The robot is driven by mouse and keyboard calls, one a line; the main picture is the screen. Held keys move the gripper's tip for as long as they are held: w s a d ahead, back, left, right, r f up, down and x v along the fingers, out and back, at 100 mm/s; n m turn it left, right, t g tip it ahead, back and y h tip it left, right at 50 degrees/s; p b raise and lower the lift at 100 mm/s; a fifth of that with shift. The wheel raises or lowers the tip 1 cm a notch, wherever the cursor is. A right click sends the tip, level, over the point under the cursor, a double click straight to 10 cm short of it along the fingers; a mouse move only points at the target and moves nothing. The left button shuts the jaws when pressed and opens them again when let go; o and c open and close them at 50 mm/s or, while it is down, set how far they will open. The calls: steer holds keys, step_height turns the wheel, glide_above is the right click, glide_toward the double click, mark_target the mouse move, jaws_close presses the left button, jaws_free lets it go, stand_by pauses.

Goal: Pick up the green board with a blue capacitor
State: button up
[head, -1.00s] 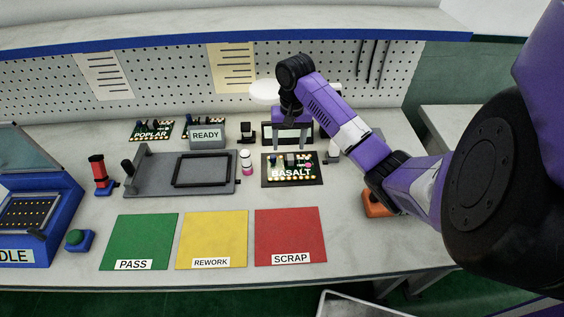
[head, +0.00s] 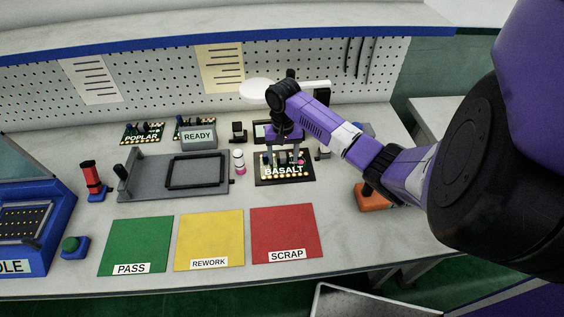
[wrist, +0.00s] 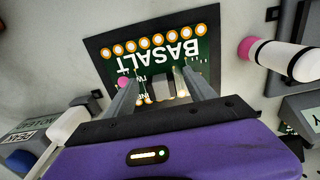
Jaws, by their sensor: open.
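The BASALT board (head: 284,170) is green in a dark frame and lies on the bench right of centre. In the wrist view the BASALT board (wrist: 165,45) shows gold pads, a pink part and a grey block. My gripper (head: 286,158) is over its rear part, with two grey fingers spread. In the wrist view my gripper (wrist: 158,90) has its fingers on either side of the grey block; contact is unclear. The green POPLAR board (head: 142,138) stands at the back left with dark, bluish upright parts. Another green board (head: 181,133) is partly hidden behind the READY box.
The READY box (head: 198,137), grey fixture (head: 150,178) and pink-white bottle (head: 239,162) stand left of the BASALT board. PASS (head: 138,245), REWORK (head: 209,240) and SCRAP (head: 287,233) mats lie in front. An orange block (head: 372,197) is at right.

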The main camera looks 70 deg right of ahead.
mark_target(283, 157)
jaws_close()
steer(key=shift+r, duration=0.15)
step_height(283, 157, up, 20)
steer(key=p, duration=0.3)
stand_by(0.5)
